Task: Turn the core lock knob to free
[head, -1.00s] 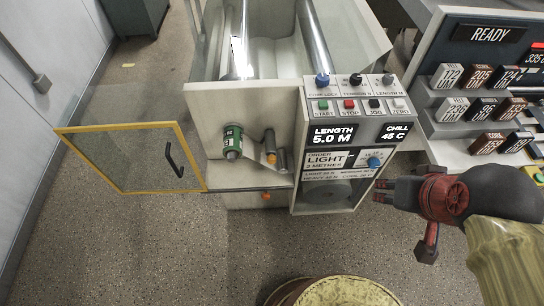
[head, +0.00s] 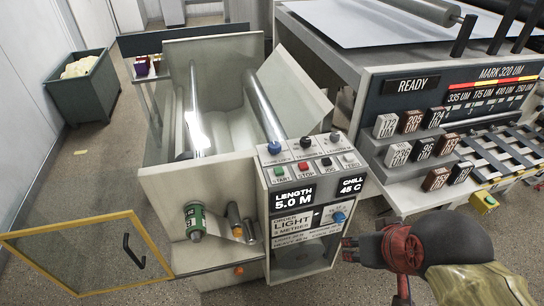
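The core lock knob (head: 274,147) is a blue knob at the left end of the top row on the machine's control panel (head: 262,163). Its label below is partly legible; which way the knob points is too small to tell. My gripper (head: 346,250) is at the lower right, in front of and beside the panel's right side, well below the knob. Its dark fingers point left and look apart, with nothing between them. It touches no knob.
A black knob (head: 306,143) and a grey knob (head: 334,138) share the row, above several buttons. A blue dial (head: 338,217) is lower on the panel. A yellow-framed door (head: 88,254) stands open at left. Labelled blocks (head: 386,126) stand on steps at right.

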